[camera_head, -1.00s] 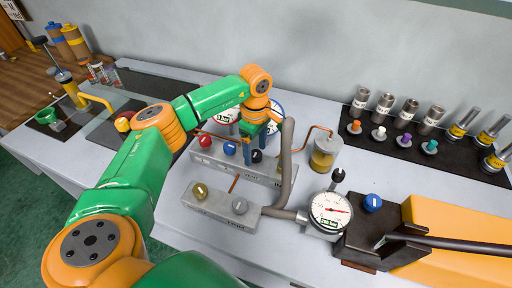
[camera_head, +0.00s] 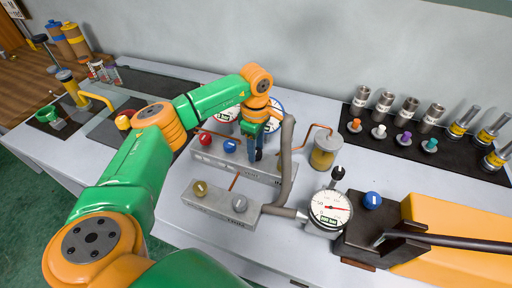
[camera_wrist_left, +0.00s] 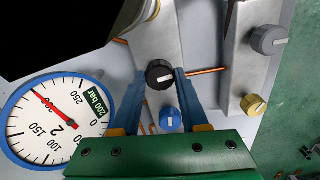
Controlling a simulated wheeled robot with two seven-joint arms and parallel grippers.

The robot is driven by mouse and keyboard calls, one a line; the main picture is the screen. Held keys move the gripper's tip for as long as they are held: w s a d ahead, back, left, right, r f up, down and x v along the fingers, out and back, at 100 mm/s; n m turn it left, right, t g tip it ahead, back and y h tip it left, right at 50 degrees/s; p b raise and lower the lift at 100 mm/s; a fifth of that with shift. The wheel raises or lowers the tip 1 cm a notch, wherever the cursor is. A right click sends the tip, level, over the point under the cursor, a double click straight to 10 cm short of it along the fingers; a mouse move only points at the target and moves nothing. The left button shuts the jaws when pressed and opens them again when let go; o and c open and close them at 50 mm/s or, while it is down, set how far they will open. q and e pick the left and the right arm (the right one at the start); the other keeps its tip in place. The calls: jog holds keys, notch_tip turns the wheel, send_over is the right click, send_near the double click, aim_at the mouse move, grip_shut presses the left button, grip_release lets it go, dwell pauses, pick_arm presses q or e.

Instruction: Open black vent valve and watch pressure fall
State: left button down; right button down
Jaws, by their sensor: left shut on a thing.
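My left gripper (camera_head: 255,156) is on the manifold block, its arm reaching in from the left. In the left wrist view its blue fingers (camera_wrist_left: 160,76) are shut on the black knob (camera_wrist_left: 159,74), one on each side. The knob's white pointer line shows. In the head view the fingers hide most of the black knob. A blue-rimmed gauge (camera_wrist_left: 60,120) marked 200 bar has its red needle near the 200 mark; in the head view the arm partly covers this gauge (camera_head: 276,104). My right gripper is not in view.
A red knob (camera_head: 205,139) and a blue knob (camera_head: 230,146) sit left of the fingers. A grey hose (camera_head: 287,160) rises just right of them. A lower block carries a gold knob (camera_head: 200,188) and a grey knob (camera_head: 239,203). A front gauge (camera_head: 330,210) stands right.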

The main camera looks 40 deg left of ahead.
pick_arm(q)
jog(key=n, duration=1.5)
dwell(0.5)
jog(key=shift+c, duration=2.1)
grip_release()
